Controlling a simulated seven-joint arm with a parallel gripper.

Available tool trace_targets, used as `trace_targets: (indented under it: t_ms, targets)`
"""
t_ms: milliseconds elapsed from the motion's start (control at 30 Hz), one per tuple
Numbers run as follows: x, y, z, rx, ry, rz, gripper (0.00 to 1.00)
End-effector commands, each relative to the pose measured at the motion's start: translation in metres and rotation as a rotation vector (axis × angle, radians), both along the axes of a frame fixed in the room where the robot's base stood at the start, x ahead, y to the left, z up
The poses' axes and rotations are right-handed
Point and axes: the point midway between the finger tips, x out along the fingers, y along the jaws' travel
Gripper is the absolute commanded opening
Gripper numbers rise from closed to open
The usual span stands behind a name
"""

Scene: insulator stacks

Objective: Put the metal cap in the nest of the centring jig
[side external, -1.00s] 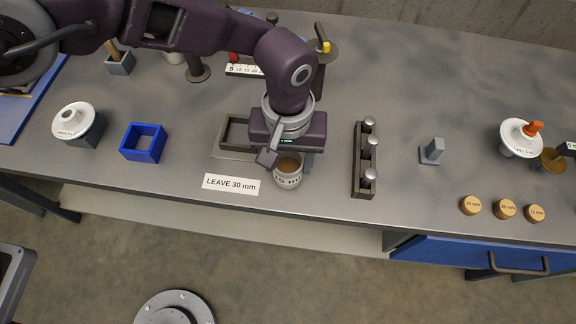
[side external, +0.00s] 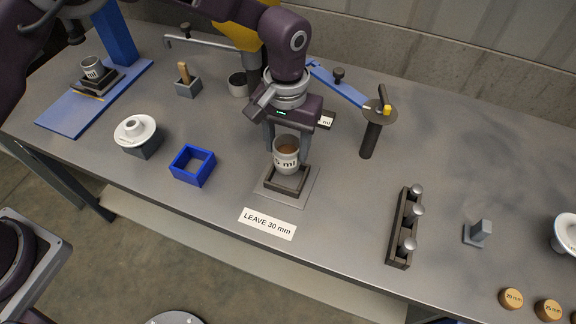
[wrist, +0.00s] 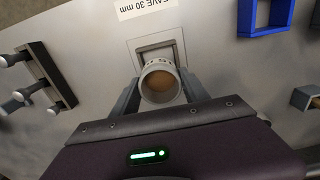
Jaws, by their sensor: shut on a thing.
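The metal cap (side external: 286,158) is a grey, cup-like cylinder with a brown inside and printed lettering ending in "ml". It is upright between the fingers of my gripper (side external: 284,143), which is shut on it. In the wrist view the cap (wrist: 160,84) sits between both fingertips (wrist: 159,90). The centring jig's nest (side external: 286,184) is a dark square frame on a grey plate. The cap is over the nest's far part in the side view and covers part of it in the wrist view (wrist: 155,47). I cannot tell whether they touch.
A "LEAVE 30 mm" card (side external: 267,224) lies in front of the jig. A blue square frame (side external: 193,165) stands to the left, beside a white insulator (side external: 135,132). A dark rack (side external: 405,228) with metal pins stands to the right. Bench between jig and rack is clear.

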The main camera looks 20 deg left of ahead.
Motion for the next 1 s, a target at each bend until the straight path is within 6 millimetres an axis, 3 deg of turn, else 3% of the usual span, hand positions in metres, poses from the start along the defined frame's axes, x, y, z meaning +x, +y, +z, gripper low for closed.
trace_targets:
  t_ms: [300,633,667,700,767,1000]
  targets:
    - [-0.001,0.0,-0.049,0.001,0.002,0.002,0.0]
    - [0.0,-0.001,-0.054,-0.001,-0.001,0.002,0.0]
    - [0.0,0.0,-0.055,0.0,-0.001,0.002,0.55]
    - [0.0,0.0,-0.054,0.0,-0.001,0.002,0.62]
    - [0.0,0.0,-0.054,0.0,-0.001,0.002,0.74]
    - [0.0,0.0,-0.054,0.0,-0.001,0.002,0.74]
